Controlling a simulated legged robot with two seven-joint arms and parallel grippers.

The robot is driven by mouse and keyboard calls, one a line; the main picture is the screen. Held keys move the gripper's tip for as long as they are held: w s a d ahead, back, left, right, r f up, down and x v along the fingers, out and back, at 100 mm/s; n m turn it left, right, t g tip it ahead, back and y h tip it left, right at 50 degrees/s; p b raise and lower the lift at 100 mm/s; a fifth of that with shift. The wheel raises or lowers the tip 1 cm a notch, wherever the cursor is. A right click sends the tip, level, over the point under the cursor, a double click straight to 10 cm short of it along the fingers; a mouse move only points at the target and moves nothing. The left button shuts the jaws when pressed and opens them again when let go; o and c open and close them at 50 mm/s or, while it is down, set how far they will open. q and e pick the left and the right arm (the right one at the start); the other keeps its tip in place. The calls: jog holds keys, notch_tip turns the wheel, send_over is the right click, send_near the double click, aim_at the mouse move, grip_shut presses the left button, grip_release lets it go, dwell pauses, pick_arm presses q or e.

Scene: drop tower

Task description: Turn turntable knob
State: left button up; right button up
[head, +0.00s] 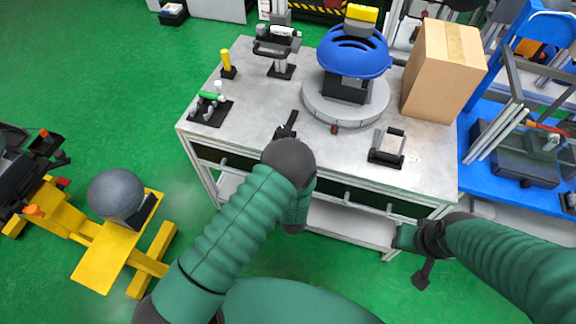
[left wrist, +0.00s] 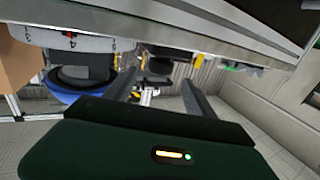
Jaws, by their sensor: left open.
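The turntable (head: 318,108) is a round grey disc on the workbench, with a blue helmet (head: 352,55) on a black block on it. Its small red and dark knob (head: 335,129) is at the front rim. In the left wrist view, which is upside down, the turntable (left wrist: 42,40) is at the upper left, with a red spot, apparently the knob (left wrist: 71,34). My left gripper (head: 287,127) is open and empty over the front of the bench, left of the knob and apart from it. My right gripper (head: 421,275) hangs in front of the bench's right end; its jaws are unclear.
A cardboard box (head: 440,75) stands right of the turntable. A small black-based frame (head: 387,147) is at the front right of the bench (head: 240,120). Black-based fixtures and a yellow post (head: 226,62) are on the left. A blue cart (head: 480,170) stands at the right.

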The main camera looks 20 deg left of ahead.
pick_arm(q)
jog(key=v, duration=1)
jog(key=shift+w, duration=0.1)
notch_tip(320, 180, up, 7)
jog(key=w+m+g+h+p, duration=0.1)
jog(key=w+g+h+p, duration=0.1)
jog(key=g+h+p, duration=0.35)
jog(key=s+a+r+m+g, duration=0.1)
jog(key=s+a+r+g, duration=0.1)
jog(key=s, duration=0.3)
jog(key=s+a+r+m+g, duration=0.1)
jog(key=s+a+r+g, duration=0.1)
jog(key=s, duration=0.4)
jog(key=s+a+r+m+g, duration=0.1)
jog(key=s+a+r+g, duration=0.1)
jog(key=s+g, duration=0.2)
jog(key=shift+s+r+g+h+p, duration=0.35)
jog(key=shift+s+r+h, duration=0.1)
jog(key=shift+s, duration=0.7)
jog(key=shift+s+a, duration=0.1)
jog(key=shift+a, duration=0.15)
